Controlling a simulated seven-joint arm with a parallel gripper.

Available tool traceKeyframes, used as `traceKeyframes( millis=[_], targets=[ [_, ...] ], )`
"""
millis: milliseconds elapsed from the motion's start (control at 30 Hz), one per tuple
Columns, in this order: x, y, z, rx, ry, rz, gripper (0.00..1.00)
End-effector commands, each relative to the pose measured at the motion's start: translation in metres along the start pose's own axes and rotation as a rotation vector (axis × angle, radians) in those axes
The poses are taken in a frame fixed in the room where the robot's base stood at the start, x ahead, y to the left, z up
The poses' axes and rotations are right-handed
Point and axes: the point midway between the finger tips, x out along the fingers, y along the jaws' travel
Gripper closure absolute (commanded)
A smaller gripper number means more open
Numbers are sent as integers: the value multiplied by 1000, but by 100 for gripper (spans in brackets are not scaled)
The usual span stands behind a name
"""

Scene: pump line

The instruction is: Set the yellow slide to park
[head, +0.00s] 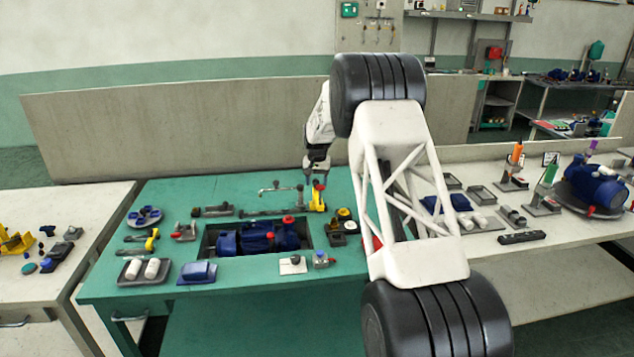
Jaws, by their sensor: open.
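A small upright yellow piece with a red part (317,198) stands at the back right of the green bench. It looks like the yellow slide, but its markings and setting are too small to read. My gripper (318,175) is open, pointing down directly above or just behind this piece. Whether the fingers touch it cannot be told, as the fingertips are small and dark here. My arm comes in from the right front.
A blue pump (255,238) lies in a recess in the green bench (180,312). Metal bars and fittings (275,190) stand left of the yellow piece. Another yellow part (152,240) lies at the left. Black and yellow parts (343,222) sit close by on the right.

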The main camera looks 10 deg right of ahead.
Motion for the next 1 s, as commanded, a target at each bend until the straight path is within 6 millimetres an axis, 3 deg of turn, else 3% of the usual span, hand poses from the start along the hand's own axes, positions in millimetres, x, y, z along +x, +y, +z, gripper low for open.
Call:
traceKeyframes(
  millis=[600,1000],
  targets=[
    [-65,1,0,0,1,0,44],
    [-76,1,0,1,1,0,44]
  ],
)
